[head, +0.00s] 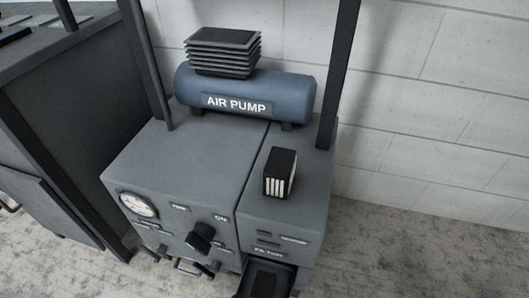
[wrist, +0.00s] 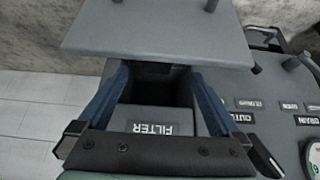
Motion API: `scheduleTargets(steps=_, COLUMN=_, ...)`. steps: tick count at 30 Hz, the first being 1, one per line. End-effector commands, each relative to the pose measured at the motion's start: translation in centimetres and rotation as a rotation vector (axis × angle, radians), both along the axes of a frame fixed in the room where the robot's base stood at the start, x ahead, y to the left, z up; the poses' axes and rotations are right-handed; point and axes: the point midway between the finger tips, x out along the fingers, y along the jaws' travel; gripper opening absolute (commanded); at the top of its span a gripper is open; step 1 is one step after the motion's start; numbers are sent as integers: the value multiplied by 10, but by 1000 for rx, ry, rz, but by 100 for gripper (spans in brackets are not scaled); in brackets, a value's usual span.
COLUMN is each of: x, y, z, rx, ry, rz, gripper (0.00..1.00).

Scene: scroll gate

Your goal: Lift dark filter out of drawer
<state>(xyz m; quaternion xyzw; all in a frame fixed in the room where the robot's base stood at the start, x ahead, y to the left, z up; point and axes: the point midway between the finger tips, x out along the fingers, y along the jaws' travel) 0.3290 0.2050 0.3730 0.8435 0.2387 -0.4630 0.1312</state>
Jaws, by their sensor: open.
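The filter drawer (head: 287,268) is pulled out at the bottom of the grey machine in the head view. A dark shape (head: 264,284) lies inside it, partly cut off by the frame edge; it looks like the dark filter. In the wrist view, the drawer (wrist: 150,35) shows upside down beyond the FILTER label, its inside in deep shadow, so the filter's outline cannot be made out there. My gripper (wrist: 160,75) is open, its two blue fingers apart on either side of the dark drawer opening. Nothing shows held between them.
A black box with white pleats (head: 280,173) stands on the machine top (head: 195,160). Behind it are the blue air pump (head: 245,95) and a stack of dark plates (head: 222,50). A gauge (head: 138,204) and black knob (head: 203,236) project from the front panel.

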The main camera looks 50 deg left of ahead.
Motion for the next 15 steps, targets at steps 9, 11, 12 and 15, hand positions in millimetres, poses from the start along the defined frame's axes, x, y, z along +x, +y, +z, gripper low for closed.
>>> scheduleTargets(steps=9, x=28, y=17, z=-51, rx=2, ry=-4, rz=-1, gripper=100)
scheduleTargets(steps=11, x=31, y=18, z=-54, rx=2, ry=-4, rz=-1, gripper=100)
scheduleTargets(steps=12, x=33, y=19, z=-56, rx=2, ry=-4, rz=-1, gripper=100)
scheduleTargets(steps=15, x=35, y=20, z=-59, rx=2, ry=-4, rz=-1, gripper=100)
